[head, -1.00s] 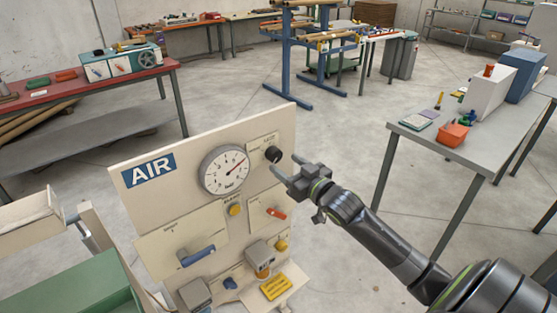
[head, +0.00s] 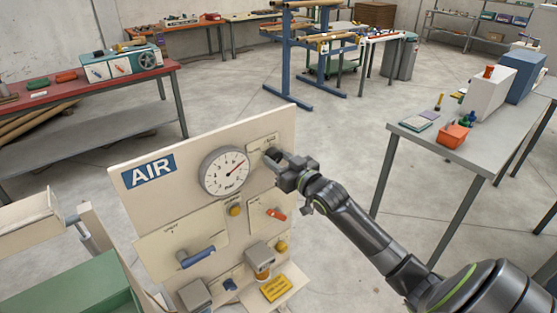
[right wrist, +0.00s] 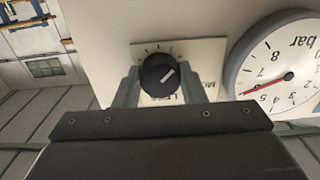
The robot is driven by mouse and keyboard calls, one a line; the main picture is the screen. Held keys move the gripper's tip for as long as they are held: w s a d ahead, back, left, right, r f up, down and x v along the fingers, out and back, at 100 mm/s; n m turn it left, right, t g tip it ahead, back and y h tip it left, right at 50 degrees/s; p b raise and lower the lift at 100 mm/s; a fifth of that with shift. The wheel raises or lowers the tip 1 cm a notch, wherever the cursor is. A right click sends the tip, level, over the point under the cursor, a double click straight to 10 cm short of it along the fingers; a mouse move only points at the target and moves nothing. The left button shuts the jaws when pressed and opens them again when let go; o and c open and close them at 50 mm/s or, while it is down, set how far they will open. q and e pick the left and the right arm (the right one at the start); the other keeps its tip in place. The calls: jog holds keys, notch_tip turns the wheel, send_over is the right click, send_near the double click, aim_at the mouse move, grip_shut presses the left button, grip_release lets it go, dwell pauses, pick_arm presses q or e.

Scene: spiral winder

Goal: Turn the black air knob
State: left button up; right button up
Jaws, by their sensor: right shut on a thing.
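The black air knob (right wrist: 158,75) with a white pointer line sits on a pale plate with tick marks in the right wrist view. My right gripper (right wrist: 158,85) has one finger on each side of the knob and is shut on it. In the head view the right gripper (head: 278,162) is at the upper right of the AIR panel (head: 190,147), and it mostly hides the knob. The round pressure gauge (head: 227,172) is just left of the knob; its red needle also shows in the right wrist view (right wrist: 285,77). My left gripper is not in view.
Below on the panel are a red lever (head: 276,214), a blue handle (head: 196,257), yellow knobs (head: 235,211) and a yellow label (head: 275,288). A grey table (head: 440,157) stands to the right. Open floor lies behind the panel.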

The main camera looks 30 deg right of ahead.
jog(key=shift+n, duration=0.3)
jog(key=shift+c, duration=0.4)
jog(key=shift+f+n+b, duration=0.15)
jog(key=shift+n+b, duration=0.65)
jog(key=shift+b, duration=0.05)
jog(key=n+b, duration=0.2)
jog(key=n, duration=0.2)
jog(key=shift+n+b, duration=0.3)
jog(key=shift+b, duration=0.05)
jog(key=n+b, duration=0.2)
jog(key=n, duration=0.2)
jog(key=shift+d, duration=0.1)
jog(key=shift+n+b, duration=1.05)
jog(key=shift+n, duration=0.95)
jog(key=o, duration=1)
jog(key=shift+r, duration=0.2)
